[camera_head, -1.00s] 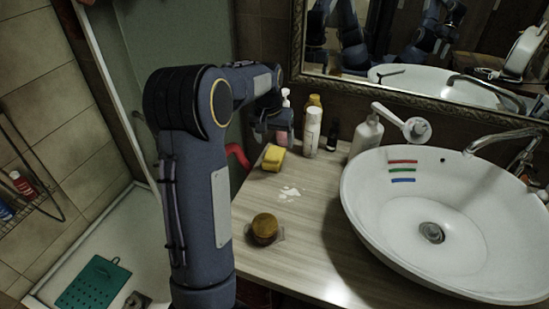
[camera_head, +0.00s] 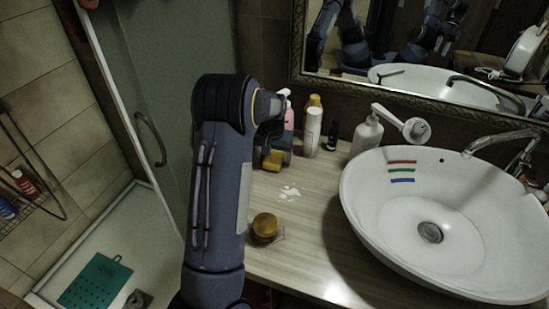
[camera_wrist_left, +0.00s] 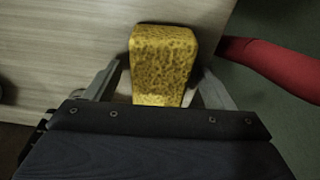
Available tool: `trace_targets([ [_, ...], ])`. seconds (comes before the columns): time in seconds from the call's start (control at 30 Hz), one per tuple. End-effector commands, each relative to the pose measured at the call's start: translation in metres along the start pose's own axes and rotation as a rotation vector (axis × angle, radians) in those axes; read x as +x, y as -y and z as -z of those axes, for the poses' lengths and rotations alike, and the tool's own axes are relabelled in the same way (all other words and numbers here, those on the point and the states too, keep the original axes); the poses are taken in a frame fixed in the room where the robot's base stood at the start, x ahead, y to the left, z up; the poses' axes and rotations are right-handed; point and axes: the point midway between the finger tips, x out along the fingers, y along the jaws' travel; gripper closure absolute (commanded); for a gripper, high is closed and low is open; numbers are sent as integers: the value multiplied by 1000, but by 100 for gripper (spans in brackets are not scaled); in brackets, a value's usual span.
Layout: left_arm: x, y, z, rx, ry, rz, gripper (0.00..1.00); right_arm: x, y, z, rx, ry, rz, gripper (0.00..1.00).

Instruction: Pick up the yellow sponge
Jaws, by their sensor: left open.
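The yellow sponge (camera_head: 273,160) lies on the wooden counter at its back left, partly hidden by my left gripper (camera_head: 277,158) in the head view. In the left wrist view the sponge (camera_wrist_left: 163,60) sits between the two spread fingers of my left gripper (camera_wrist_left: 160,85). The fingers are apart, one on each side of the sponge, with a gap visible at the left finger. Whether the right finger touches it I cannot tell. My right gripper is not seen at work in either view.
Several bottles, including a white one (camera_head: 312,132) and a soap dispenser (camera_head: 366,136), stand behind and right of the sponge. A round brown item (camera_head: 265,226) lies nearer on the counter (camera_head: 310,250). A white basin (camera_head: 380,235) is at right. A red curved thing (camera_wrist_left: 275,62) shows beside the sponge.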

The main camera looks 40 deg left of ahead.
Motion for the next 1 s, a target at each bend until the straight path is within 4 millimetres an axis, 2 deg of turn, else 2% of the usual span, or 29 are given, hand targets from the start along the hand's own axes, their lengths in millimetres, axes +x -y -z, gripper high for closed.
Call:
trace_targets([
  [0.47, 4, 0, -1, 0, 0, 0, 24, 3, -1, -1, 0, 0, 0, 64],
  [0.57, 3, 0, 0, 0, 0, 0, 34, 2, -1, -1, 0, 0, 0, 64],
  [0.83, 3, 0, -1, 0, 0, 0, 70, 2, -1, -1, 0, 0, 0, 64],
  [1.0, 3, 0, -1, 0, 1, 0, 71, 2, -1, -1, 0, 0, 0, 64],
])
